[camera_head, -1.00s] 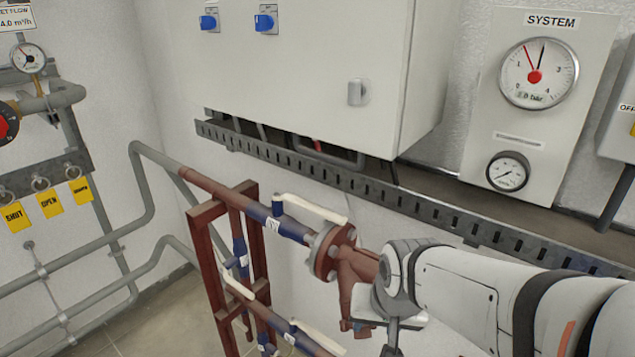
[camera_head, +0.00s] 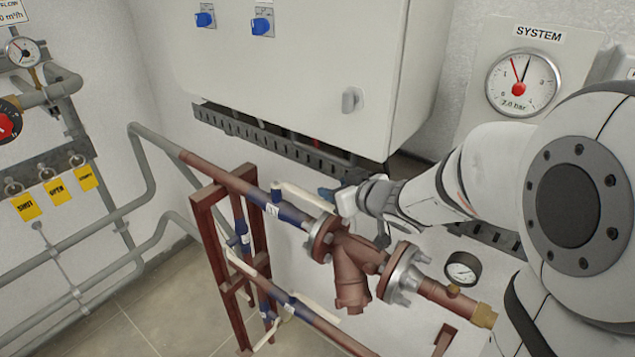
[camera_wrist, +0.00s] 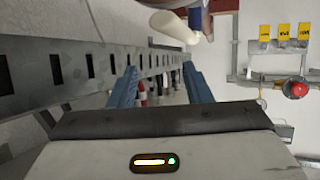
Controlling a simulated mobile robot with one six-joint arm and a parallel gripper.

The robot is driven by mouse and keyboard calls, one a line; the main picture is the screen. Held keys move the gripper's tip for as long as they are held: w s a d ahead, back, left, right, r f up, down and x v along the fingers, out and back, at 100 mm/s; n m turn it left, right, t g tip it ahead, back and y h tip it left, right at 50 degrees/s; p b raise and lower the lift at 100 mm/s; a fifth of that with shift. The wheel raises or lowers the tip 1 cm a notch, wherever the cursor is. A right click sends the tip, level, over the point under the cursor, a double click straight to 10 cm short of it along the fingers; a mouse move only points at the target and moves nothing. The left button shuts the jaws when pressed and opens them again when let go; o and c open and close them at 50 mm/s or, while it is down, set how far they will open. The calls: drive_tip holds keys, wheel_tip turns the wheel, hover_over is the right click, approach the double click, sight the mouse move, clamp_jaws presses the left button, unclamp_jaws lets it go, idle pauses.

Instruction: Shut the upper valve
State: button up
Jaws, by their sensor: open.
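The upper valve has a blue body (camera_head: 288,213) on the top brown pipe and a long cream lever (camera_head: 300,197) lying roughly along that pipe. In the wrist view, the rounded end of a cream lever (camera_wrist: 176,27) shows above the fingertips, not between them. My gripper (camera_head: 332,195) is close to the free end of the upper lever in the head view, and I cannot tell there whether it touches. In the wrist view, the blue fingers of my gripper (camera_wrist: 160,68) are apart with nothing held between them.
A flanged brown strainer (camera_head: 350,268) lies just below my gripper. A slotted cable tray (camera_head: 270,140) and a grey cabinet (camera_head: 300,75) are behind and above. A lower lever valve (camera_head: 282,297) and red frame (camera_head: 210,240) stand at the left. Yellow tags (camera_head: 57,190) hang far left.

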sight(315, 197)
drive_tip(key=a+f+n+g+y, duration=0.1)
drive_tip(key=w+a+f+n+g+y+b, duration=0.1)
drive_tip(key=w+a+f+n+g+y, duration=0.1)
drive_tip(key=a+f, duration=0.1)
drive_tip(key=shift+n+y+b, duration=0.3)
drive_tip(key=shift+b, duration=0.05)
idle(0.5)
drive_tip(key=shift+c, duration=0.6)
